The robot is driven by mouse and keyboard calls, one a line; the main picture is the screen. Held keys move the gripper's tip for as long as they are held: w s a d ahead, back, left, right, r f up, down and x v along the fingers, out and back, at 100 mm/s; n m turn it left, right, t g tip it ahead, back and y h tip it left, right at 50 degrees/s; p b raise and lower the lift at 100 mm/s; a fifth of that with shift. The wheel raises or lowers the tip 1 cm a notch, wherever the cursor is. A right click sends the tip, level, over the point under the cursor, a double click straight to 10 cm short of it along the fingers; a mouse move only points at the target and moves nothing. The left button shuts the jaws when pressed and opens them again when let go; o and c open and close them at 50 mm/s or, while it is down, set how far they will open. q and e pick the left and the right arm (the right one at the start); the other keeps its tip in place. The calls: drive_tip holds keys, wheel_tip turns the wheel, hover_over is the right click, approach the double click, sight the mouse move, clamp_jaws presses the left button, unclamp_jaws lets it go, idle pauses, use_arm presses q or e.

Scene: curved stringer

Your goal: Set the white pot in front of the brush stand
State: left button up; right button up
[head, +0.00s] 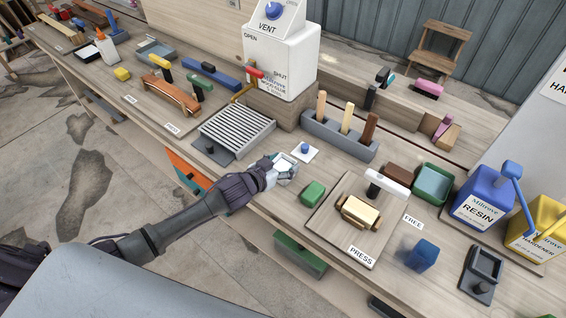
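My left gripper (288,168) reaches in from the left, low over the bench. A pale, whitish shape shows at its fingertips; I cannot tell whether this is the white pot or only the fingers. A small flat white piece with a blue knob (304,151) lies just beyond the fingertips, apart from the brush stand. The brush stand (320,128) is a long grey block holding upright brushes with wooden handles, behind the white piece. No other clear white pot shows. My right gripper is out of view.
A slatted grey grate (236,133) lies left of the gripper. A green block (313,193) and a press board (330,218) with a tan block are to the right. The white vent box (290,62) stands behind. Bare wood shows between gripper and brush stand.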

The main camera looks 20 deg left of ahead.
use_arm(q)
drive_tip(key=o, duration=0.3)
drive_tip(key=shift+r, duration=0.2)
drive_tip(key=shift+b+v, duration=0.55)
drive_tip(key=shift+v, duration=5.45)
